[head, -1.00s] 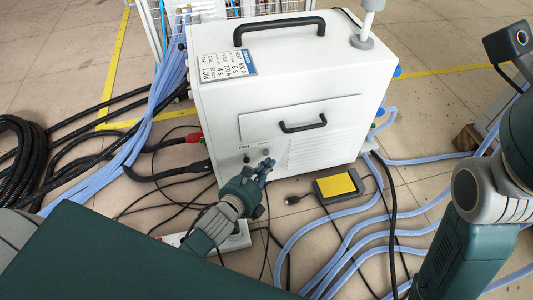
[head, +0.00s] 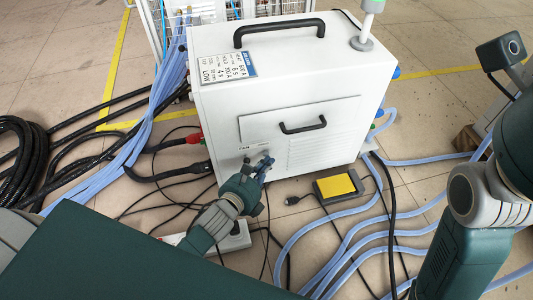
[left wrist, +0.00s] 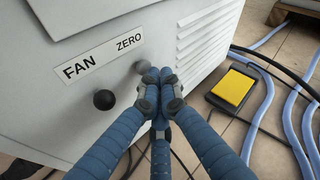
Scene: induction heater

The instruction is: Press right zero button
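The white heater cabinet (head: 280,100) stands in the middle of the head view. On its front are a FAN and ZERO label (left wrist: 100,58), a black round knob under FAN (left wrist: 104,99) and a grey button under ZERO (left wrist: 143,67). My left gripper (head: 264,165) is at the lower front of the cabinet. In the left wrist view its blue fingers (left wrist: 158,78) are closed together with nothing visible between them. Their tips overlap the lower right edge of the zero button; I cannot tell whether they touch it. My right gripper is not visible; only my right arm shows.
A yellow-topped foot pedal (head: 338,186) lies on the floor to the right of my left gripper. Light blue hoses (head: 345,240) run across the floor at right, and black cables (head: 155,178) at left. A white power strip (head: 232,238) lies below my left wrist.

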